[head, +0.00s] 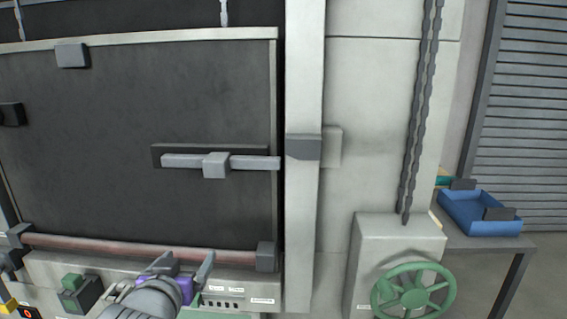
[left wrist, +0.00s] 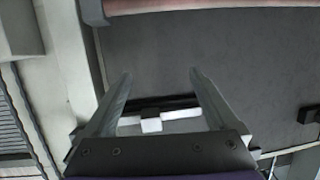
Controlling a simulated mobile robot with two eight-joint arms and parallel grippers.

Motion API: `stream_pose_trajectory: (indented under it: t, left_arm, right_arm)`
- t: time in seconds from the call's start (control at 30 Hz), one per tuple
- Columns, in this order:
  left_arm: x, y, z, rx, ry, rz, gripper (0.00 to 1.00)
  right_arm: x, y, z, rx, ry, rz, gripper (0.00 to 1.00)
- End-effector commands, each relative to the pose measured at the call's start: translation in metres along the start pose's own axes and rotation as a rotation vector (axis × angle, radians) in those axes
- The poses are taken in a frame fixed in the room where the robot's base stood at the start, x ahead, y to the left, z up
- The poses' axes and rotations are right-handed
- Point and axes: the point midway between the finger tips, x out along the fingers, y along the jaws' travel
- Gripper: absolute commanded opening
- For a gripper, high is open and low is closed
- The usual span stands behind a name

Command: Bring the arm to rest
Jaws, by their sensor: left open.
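My left gripper (head: 184,263) is at the bottom of the head view, in front of the lower edge of the furnace door. Its two fingers are spread, with nothing between them. In the left wrist view the open fingers (left wrist: 159,74) point at the dark door, with clear space between their tips. My right gripper is not in view.
The dark furnace door (head: 110,120) has a sliding latch bar (head: 250,162) reaching the frame post (head: 303,220). A reddish roller (head: 130,250) runs below. A green handwheel (head: 413,291), a chain (head: 415,120) and a blue tray (head: 478,222) on a bench are at right.

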Motion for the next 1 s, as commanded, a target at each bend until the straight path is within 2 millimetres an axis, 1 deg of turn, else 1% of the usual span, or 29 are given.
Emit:
stream_pose_trajectory:
  t: [0.03, 0.07, 0.1, 0.17, 0.2, 0.27, 0.3, 0.4, 0.43, 0.5, 0.53, 0.63, 0.73, 1.0]
  left_arm:
    - [-0.002, -0.002, 0.041, 0.000, -0.083, -0.014, 0.93]
    - [-0.004, -0.004, 0.064, 0.000, -0.133, -0.021, 0.93]
    - [-0.007, -0.005, 0.095, 0.002, -0.201, -0.027, 0.93]
    - [-0.015, -0.005, 0.141, 0.005, -0.302, -0.030, 0.93]
    - [-0.023, -0.004, 0.171, 0.008, -0.369, -0.027, 0.93]
    - [-0.035, -0.002, 0.213, 0.012, -0.464, -0.019, 0.93]
    - [-0.044, -0.001, 0.239, 0.016, -0.524, -0.010, 0.93]
    - [-0.067, 0.004, 0.293, 0.024, -0.650, 0.017, 0.93]
    - [-0.072, 0.006, 0.305, 0.026, -0.681, 0.025, 0.93]
    - [-0.085, 0.009, 0.329, 0.031, -0.739, 0.043, 0.93]
    - [-0.089, 0.010, 0.336, 0.032, -0.758, 0.049, 0.93]
    - [-0.098, 0.012, 0.351, 0.034, -0.796, 0.062, 0.93]
    - [-0.100, 0.013, 0.355, 0.036, -0.808, 0.066, 0.93]
    - [-0.100, 0.012, 0.354, 0.035, -0.806, 0.065, 0.93]
  right_arm:
    - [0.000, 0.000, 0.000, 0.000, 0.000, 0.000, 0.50]
    - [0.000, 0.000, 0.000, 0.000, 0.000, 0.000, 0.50]
    - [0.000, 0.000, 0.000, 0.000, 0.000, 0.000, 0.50]
    - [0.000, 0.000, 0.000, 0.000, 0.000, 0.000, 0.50]
    - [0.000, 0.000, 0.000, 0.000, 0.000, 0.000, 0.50]
    - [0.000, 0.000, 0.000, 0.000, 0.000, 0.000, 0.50]
    - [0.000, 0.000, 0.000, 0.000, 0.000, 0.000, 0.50]
    - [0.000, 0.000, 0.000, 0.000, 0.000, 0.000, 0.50]
    - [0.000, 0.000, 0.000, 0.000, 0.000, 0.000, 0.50]
    - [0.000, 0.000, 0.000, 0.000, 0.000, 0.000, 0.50]
    - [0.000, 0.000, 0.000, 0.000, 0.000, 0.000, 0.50]
    - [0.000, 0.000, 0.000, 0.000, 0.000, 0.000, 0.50]
    - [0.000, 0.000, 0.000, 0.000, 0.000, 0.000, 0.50]
    - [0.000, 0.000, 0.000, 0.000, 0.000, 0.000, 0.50]
